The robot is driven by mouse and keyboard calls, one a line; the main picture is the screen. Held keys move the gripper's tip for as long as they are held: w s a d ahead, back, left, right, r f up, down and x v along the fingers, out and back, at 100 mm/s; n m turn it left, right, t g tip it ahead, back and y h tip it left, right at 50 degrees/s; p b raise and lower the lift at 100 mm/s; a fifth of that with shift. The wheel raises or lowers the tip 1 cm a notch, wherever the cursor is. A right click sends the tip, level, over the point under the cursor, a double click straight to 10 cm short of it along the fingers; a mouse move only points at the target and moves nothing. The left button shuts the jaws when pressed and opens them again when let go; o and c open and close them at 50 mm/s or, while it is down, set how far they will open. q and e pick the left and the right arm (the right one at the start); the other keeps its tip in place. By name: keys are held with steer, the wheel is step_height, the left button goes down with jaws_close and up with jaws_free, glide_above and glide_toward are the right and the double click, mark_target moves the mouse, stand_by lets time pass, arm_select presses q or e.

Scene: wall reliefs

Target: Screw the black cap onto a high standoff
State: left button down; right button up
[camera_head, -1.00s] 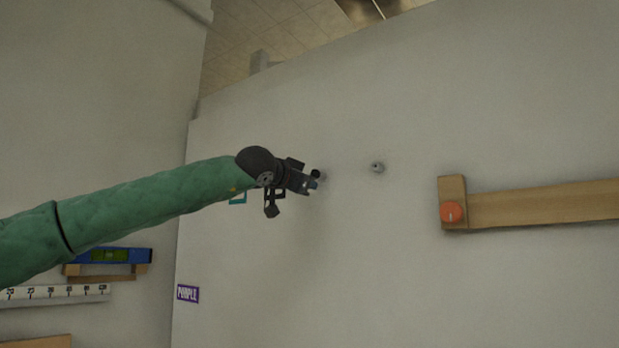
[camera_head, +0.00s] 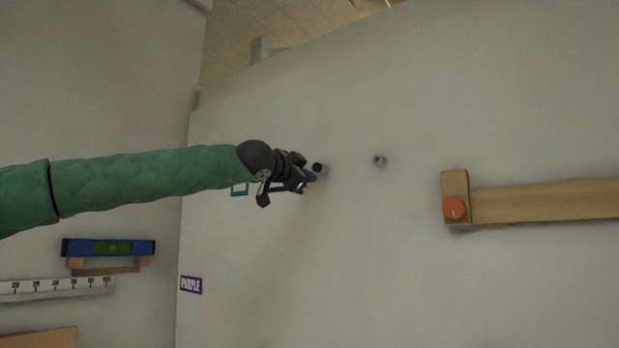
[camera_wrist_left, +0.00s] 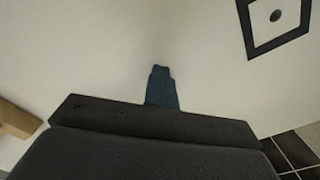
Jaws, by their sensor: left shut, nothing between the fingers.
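The black cap (camera_head: 318,167) is at the wall on the end of a light standoff, whose side shows just right of it. A second, bare grey standoff (camera_head: 379,160) sticks out of the wall further right. My left gripper (camera_head: 309,178) is just below and left of the cap; I cannot tell whether it touches it. In the left wrist view its fingers (camera_wrist_left: 161,84) are together with nothing between them, and neither cap nor standoff shows. My right gripper is not in view.
A wooden bar with an orange knob (camera_head: 454,208) is on the wall at right. A teal-framed square (camera_head: 240,188) is partly behind my gripper. A purple label (camera_head: 191,284) is lower left. A blue level (camera_head: 108,248) and white ruler (camera_head: 60,286) are on the left wall.

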arm_select(q)
steer(key=shift+a+r+m, duration=0.1)
steer(key=shift+a+m, duration=0.05)
steer(key=shift+m, duration=0.45)
steer(key=shift+w+a, duration=0.1)
steer(key=c, duration=1.7)
jaws_free()
steer(key=b+v, duration=0.2)
steer(key=v, duration=0.5)
steer(key=shift+s, duration=0.3)
steer(key=shift+a, duration=0.15)
